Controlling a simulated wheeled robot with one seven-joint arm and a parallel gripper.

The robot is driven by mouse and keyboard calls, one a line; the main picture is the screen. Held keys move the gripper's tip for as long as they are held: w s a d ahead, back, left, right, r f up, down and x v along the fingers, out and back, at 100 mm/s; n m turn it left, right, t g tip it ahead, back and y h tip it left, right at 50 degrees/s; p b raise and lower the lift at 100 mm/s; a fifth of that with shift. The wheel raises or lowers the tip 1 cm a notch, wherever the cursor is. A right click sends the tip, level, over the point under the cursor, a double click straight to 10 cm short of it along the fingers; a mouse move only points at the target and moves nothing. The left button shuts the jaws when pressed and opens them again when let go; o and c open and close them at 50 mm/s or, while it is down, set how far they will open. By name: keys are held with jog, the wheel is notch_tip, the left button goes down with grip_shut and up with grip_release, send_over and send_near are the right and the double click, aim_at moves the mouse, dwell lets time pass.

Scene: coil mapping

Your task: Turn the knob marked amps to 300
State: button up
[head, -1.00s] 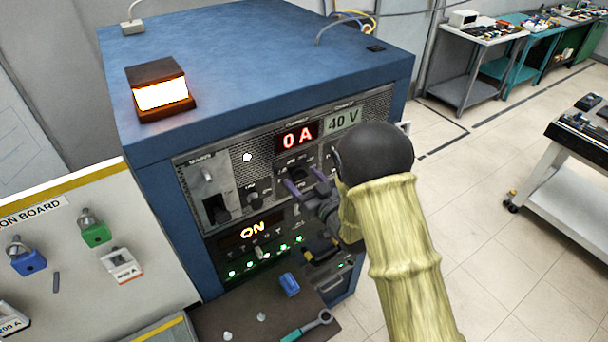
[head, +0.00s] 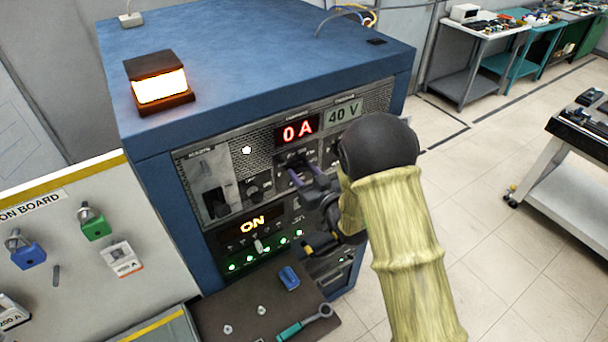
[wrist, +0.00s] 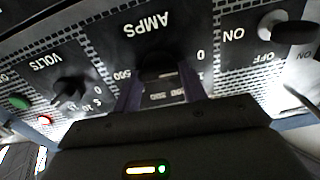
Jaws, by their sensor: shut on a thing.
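The AMPS knob (wrist: 158,66) is dark and sits below the upside-down AMPS label in the wrist view. Scale marks including 500 and 0 show around it; its pointer is hidden. My gripper (wrist: 160,84) has its two purple fingers on either side of the knob, shut on it. My black wrist and yellow-sleeved arm hide part of the panel.
The VOLTS knob (wrist: 68,90) and an ON/OFF handle (wrist: 288,28) flank the AMPS knob. The green display (head: 343,113) reads 40 V. An orange lamp (head: 160,90) glows on the cabinet top. A dark shelf (head: 215,310) below holds a wrench (head: 305,325) and small parts.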

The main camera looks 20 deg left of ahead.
jog(key=shift+f+m, duration=0.1)
jog(key=shift+m, duration=0.2)
jog(key=m+b, duration=0.1)
jog(key=b, duration=0.1)
jog(key=shift+w+d+m+b, duration=0.1)
jog(key=shift+m+b, duration=0.25)
jog(key=shift+m, duration=0.05)
jog(key=m+b, duration=0.3)
jog(key=shift+f+m, duration=0.1)
jog(key=shift+m, duration=0.2)
jog(key=m+b, duration=0.2)
jog(key=m, duration=0.4)
jog(key=shift+w+d, duration=0.1)
jog(key=m, duration=0.4)
jog(key=shift+m+b, duration=0.35)
jog(key=shift+m, duration=0.05)
jog(key=m, duration=0.4)
jog(key=shift+f, duration=0.1)
jog(key=o, duration=1)
